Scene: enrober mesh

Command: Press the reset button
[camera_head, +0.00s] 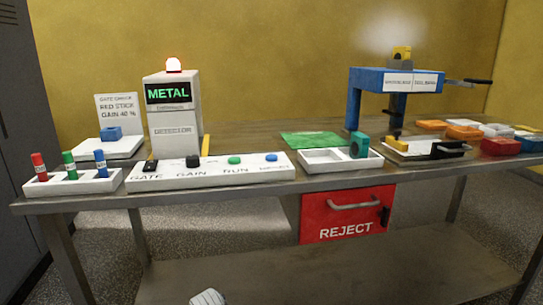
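A white control panel (210,175) lies along the front of the bench, with labels GATE, GAIN and RUN. At its right end is a blue button (271,157) above a small label too blurred to read. A green button (234,160) sits above RUN, a black knob (193,161) above GAIN and a black switch (150,166) above GATE. No gripper fingers show. A pale ribbed piece (208,298) at the bottom edge is too cut off to identify.
A rack with red, green and blue sticks (75,182) stands left of the panel. A white divided tray (335,163) with a teal block stands to its right. A blue press frame (400,80) rises behind at right. A red REJECT drawer (325,217) hangs below the bench.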

